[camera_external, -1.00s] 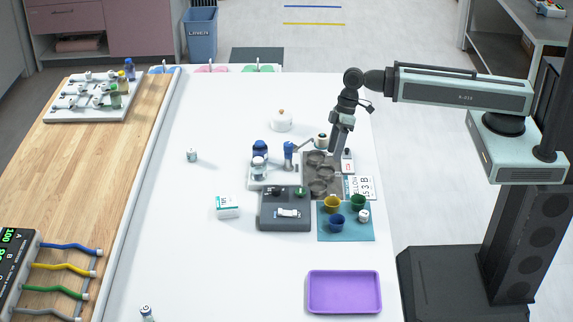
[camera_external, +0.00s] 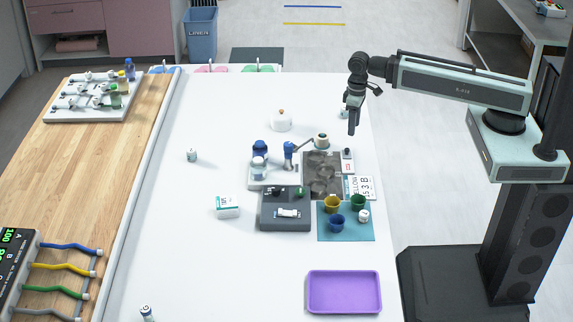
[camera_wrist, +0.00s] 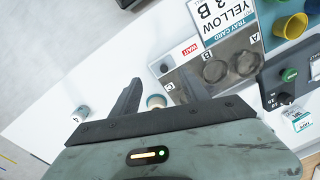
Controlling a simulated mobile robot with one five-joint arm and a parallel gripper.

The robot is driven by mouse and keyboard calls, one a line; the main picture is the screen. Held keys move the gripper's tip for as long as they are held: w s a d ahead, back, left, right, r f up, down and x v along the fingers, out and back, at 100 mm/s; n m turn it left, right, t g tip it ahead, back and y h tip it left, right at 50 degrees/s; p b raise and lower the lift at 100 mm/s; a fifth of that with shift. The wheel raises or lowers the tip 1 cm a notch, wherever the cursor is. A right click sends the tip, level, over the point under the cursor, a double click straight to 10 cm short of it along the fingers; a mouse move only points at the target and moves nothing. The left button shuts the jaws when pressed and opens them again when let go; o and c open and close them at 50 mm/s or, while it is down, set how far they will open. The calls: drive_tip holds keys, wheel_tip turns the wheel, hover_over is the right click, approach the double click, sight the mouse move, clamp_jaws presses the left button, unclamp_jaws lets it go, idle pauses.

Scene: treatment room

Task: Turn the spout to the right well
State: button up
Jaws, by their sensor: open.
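The spout (camera_external: 302,146) is a thin grey arm on a blue post (camera_external: 289,157), left of the well block. It points up and right, toward a pale round-topped piece (camera_external: 322,140); I cannot tell whether they are joined. The grey block (camera_external: 308,187) has several round wells; the wrist view shows letters A, B and C beside wells (camera_wrist: 215,71). My gripper (camera_external: 352,130) is open and empty, raised above the table's right edge, right of the spout. In the wrist view, a pale round top (camera_wrist: 157,101) shows between my fingers (camera_wrist: 160,98), below and apart.
Coloured cups stand on a blue mat (camera_external: 328,235). A dark grey box (camera_external: 285,222) is in front. A white bottle (camera_wrist: 82,112) stands beyond my gripper.

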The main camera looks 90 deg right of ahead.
drive_tip(key=s+d+f+m+b, duration=0.1)
drive_tip(key=s+d+f+b, duration=0.1)
drive_tip(key=d, duration=0.4)
drive_tip(key=shift+s+d+f+m, duration=0.2)
drive_tip(key=shift+s+f+m, duration=0.05)
drive_tip(key=shift+f+m, duration=0.1)
drive_tip(key=c, duration=0.6)
drive_tip(key=shift+w+m, duration=0.1)
drive_tip(key=shift+m, duration=0.35)
drive_tip(key=c, duration=0.5)
drive_tip(key=w, duration=0.2)
drive_tip(key=w+d+r+m+p, duration=0.1)
drive_tip(key=w, duration=0.2)
drive_tip(key=w+d+m+g, duration=0.1)
drive_tip(key=w, duration=0.1)
drive_tip(key=shift+w+d+r+y, duration=0.15)
drive_tip(key=shift+w+r+y, duration=0.2)
drive_tip(key=shift+w+y, duration=0.05)
clamp_jaws()
drive_tip(key=w+a+r+g+p, duration=0.1)
drive_tip(key=w+a+r+p, duration=0.25)
drive_tip(key=w, duration=0.45)
drive_tip(key=w+a+r+p, duration=0.2)
drive_tip(key=w+r+p, duration=0.3)
drive_tip(key=w, duration=0.4)
drive_tip(key=s+a+f+b, duration=0.4)
drive_tip(key=f+b, duration=0.6)
drive_tip(key=shift+s+a+f, duration=0.2)
drive_tip(key=shift+s+f, duration=0.1)
drive_tip(key=shift+s, duration=0.1)
